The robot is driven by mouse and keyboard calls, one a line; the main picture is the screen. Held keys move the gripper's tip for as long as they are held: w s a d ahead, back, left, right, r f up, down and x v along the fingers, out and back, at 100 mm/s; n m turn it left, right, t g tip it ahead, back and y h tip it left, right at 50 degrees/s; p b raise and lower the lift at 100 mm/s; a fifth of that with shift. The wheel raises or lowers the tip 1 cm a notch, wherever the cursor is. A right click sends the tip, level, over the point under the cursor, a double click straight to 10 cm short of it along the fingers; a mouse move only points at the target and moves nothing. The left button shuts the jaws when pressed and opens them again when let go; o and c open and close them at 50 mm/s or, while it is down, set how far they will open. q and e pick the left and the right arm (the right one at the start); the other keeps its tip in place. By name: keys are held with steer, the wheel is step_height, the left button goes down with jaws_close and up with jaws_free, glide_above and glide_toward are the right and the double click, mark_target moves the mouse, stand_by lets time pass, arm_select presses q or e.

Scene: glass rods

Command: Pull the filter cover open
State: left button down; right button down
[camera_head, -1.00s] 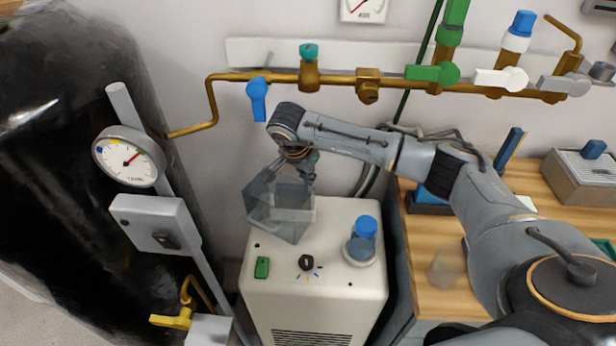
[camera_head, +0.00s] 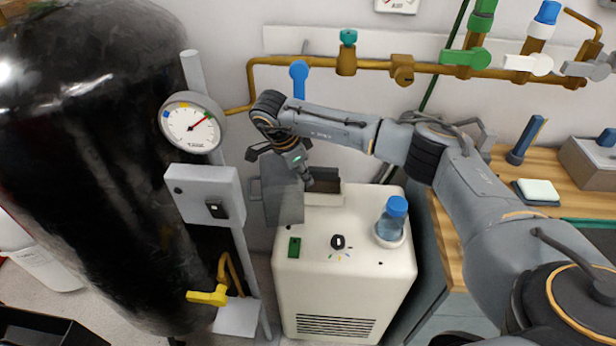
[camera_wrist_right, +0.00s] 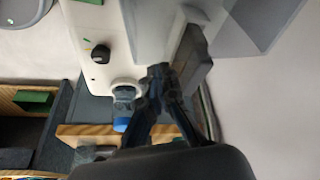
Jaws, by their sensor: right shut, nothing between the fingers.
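The filter cover (camera_head: 283,200) is a grey, see-through box-like shell at the back left of the white machine (camera_head: 345,290). It stands swung out to the left, and the dark filter opening (camera_head: 325,186) shows beside it. My right gripper (camera_head: 308,184) points down at the opening, just right of the cover, shut and empty. In the right wrist view the shut fingertips (camera_wrist_right: 160,72) are beside the dark opening, with the grey cover (camera_wrist_right: 255,22) at the upper right. I cannot tell whether the fingers touch the cover. My left gripper is out of view.
A blue-capped bottle (camera_head: 392,218), a black knob (camera_head: 338,242) and a green switch (camera_head: 294,247) are on the machine top. A black tank (camera_head: 90,150) and gauge (camera_head: 192,125) stand left. Brass pipes (camera_head: 370,63) run behind. A wooden bench (camera_head: 575,185) is right.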

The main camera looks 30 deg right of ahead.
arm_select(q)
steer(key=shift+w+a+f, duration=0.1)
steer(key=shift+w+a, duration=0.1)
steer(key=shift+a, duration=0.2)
arm_select(e)
steer(key=shift+w+a+m, duration=0.25)
steer(key=shift+a+m, duration=0.35)
steer(key=shift+m, duration=0.1)
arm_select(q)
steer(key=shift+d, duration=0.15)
arm_select(e)
steer(key=shift+r, duration=0.1)
